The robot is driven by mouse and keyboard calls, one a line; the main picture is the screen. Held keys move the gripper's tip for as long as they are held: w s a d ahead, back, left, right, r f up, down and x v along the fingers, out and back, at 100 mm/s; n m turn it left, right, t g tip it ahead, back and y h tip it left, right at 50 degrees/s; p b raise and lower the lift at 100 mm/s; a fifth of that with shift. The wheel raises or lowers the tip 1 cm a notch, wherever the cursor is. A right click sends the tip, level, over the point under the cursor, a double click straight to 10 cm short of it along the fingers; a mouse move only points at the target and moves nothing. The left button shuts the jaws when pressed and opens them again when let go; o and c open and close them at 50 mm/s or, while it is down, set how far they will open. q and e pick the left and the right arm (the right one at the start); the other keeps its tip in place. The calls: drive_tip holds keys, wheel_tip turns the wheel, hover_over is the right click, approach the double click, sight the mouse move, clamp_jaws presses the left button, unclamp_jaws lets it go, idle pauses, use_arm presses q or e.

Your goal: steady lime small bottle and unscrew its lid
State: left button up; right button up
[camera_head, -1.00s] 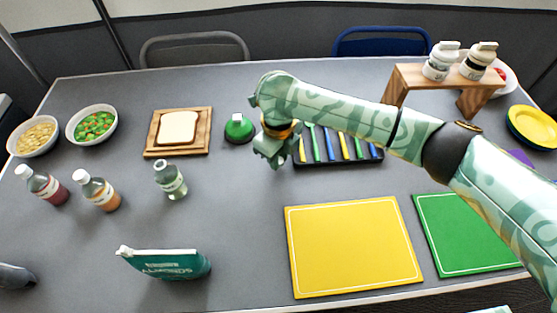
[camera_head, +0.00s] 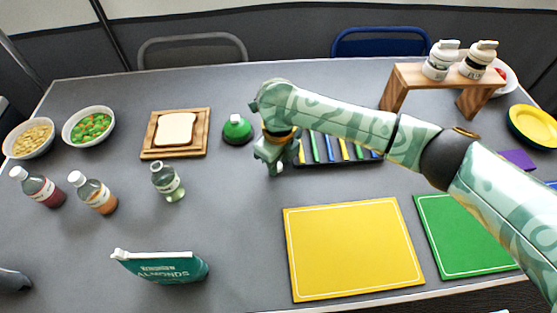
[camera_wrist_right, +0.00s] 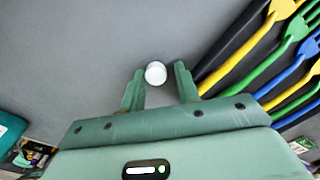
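The lime small bottle (camera_head: 168,182), with clear pale-green contents and a pale label, stands upright on the table left of centre in the head view. Its neck shows no white cap like those on its neighbours. My right gripper (camera_head: 277,168) is well to the right of it, low over the table by the cutlery tray. In the right wrist view a small round white lid (camera_wrist_right: 155,73) shows between the fingertips of my right gripper (camera_wrist_right: 160,82). The fingers are apart, with a gap beside the lid. My left gripper is not in view.
Two capped bottles (camera_head: 97,194) (camera_head: 41,187) stand left of the lime one. A teal almonds bag (camera_head: 165,268) is in front. A yellow board (camera_head: 350,248) lies in front, right.

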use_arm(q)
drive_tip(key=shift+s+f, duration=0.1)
use_arm(e)
drive_tip(key=shift+s+a+f, duration=0.15)
drive_tip(key=shift+s+f, duration=0.4)
drive_tip(key=shift+f, duration=0.05)
use_arm(q)
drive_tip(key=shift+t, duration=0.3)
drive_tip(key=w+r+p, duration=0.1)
drive_tip(key=p, duration=0.1)
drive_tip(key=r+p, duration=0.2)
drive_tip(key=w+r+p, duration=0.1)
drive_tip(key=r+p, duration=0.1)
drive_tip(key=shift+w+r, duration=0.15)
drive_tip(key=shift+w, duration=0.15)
use_arm(e)
wheel_tip(320, 180, up, 13)
drive_tip(key=shift+w+r, duration=0.2)
drive_tip(key=shift+w, duration=0.1)
